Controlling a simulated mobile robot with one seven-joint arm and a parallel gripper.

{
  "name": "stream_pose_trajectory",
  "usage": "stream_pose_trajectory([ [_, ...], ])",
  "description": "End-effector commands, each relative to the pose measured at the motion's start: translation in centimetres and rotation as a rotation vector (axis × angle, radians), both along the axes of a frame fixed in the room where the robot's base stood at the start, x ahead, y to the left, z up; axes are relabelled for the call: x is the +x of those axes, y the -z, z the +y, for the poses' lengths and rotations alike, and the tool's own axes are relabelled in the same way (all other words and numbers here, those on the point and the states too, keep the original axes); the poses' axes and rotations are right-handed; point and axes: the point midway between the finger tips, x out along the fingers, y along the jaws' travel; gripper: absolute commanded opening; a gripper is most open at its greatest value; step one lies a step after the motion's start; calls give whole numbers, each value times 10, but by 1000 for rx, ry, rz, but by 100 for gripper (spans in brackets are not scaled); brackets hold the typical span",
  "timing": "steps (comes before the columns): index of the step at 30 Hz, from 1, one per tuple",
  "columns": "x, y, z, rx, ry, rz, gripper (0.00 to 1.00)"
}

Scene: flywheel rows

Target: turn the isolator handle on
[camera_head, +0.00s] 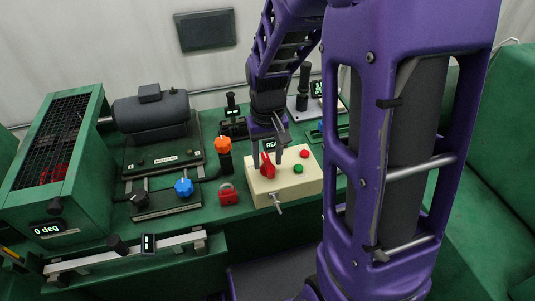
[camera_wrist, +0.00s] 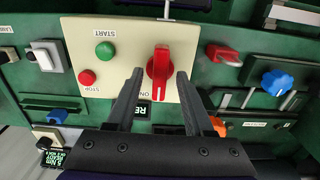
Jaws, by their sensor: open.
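The red isolator handle (camera_wrist: 159,66) stands on the cream control box (camera_wrist: 100,28) in the wrist view. My gripper (camera_wrist: 160,76) is open, one finger on each side of the handle's lower part. I cannot tell whether either finger touches it. In the head view my gripper (camera_head: 268,158) is over the box (camera_head: 288,187), with the red handle (camera_head: 267,171) between and just below the fingers.
A green START button (camera_wrist: 105,49) and a red STOP button (camera_wrist: 87,77) are on the same box. A red padlock (camera_head: 228,194), a blue knob (camera_head: 184,187) and an orange knob (camera_head: 222,144) stand to its left in the head view. A motor (camera_head: 151,108) is farther left.

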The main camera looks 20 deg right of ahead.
Motion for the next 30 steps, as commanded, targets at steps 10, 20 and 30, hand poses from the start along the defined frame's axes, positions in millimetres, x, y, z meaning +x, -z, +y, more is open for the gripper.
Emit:
stream_pose_trajectory([
  [10, 1, -46, 0, 0, -1, -6, 52],
  [20, 1, -127, 0, 0, 0, -5, 52],
  [30, 0, -171, 0, 0, 0, -1, 52],
])
